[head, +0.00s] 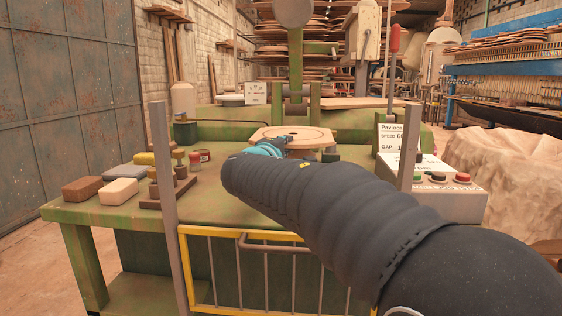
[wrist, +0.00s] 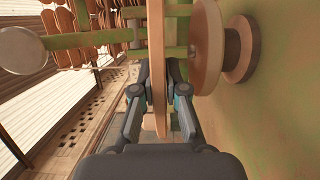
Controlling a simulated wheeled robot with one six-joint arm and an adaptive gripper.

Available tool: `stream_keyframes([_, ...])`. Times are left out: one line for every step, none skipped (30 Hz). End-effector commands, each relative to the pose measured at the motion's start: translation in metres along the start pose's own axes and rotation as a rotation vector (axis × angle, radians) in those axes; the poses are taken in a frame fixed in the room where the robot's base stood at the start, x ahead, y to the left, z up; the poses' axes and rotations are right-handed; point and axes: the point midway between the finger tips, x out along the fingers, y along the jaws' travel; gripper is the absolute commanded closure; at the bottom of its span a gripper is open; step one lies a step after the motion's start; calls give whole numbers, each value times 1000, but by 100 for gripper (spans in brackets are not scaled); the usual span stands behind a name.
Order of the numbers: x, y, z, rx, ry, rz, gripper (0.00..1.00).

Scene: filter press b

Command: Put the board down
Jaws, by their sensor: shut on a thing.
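My gripper (wrist: 159,82) is shut on the edge of a thin, pale wooden board (wrist: 157,45), seen edge-on in the wrist view. In the head view the board (head: 305,134) lies about level over the green bench, with a small dark mark near its middle. My teal gripper (head: 272,146) is at its near left edge, partly hidden by my dark arm. In the wrist view a round wooden disc (wrist: 207,45) on a pedestal (wrist: 240,48) stands on the bench side of the board. A gap shows between board and disc.
Several blocks (head: 119,191) lie on the bench's left, next to a rack with small knobs (head: 168,192). A control box (head: 450,190) with coloured buttons is at right. Grey posts (head: 162,200) and a yellow-framed gate (head: 215,231) stand in front. The green machine (head: 296,70) rises behind.

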Motion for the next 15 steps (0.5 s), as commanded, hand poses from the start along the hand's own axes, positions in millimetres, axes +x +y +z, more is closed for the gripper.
stream_keyframes([1, -1, -5, 0, 0, 2, 100])
stream_keyframes([2, -2, -6, 1, 0, 2, 100])
stream_keyframes([2, -3, -7, 2, 0, 2, 100])
stream_keyframes([2, -4, -8, 2, 0, 2, 100])
stream_keyframes([2, -6, -8, 2, 0, 2, 100])
stream_keyframes([2, -10, -8, 1, 0, 1, 100])
stream_keyframes([2, -13, -8, 0, 0, 1, 100])
stream_keyframes([2, -18, -8, -1, 0, 1, 100])
stream_keyframes([2, -24, -8, -1, 0, 0, 100])
stream_keyframes([2, -28, -8, -1, 0, 0, 100])
stream_keyframes([2, -32, -8, -1, -1, 1, 100])
stream_keyframes([2, -37, -8, -2, -1, 1, 100])
stream_keyframes([2, -40, -8, -1, -1, 1, 100])
stream_keyframes([1, -42, -8, 1, -1, 1, 100])
stream_keyframes([1, -43, -8, 0, -1, 2, 100])
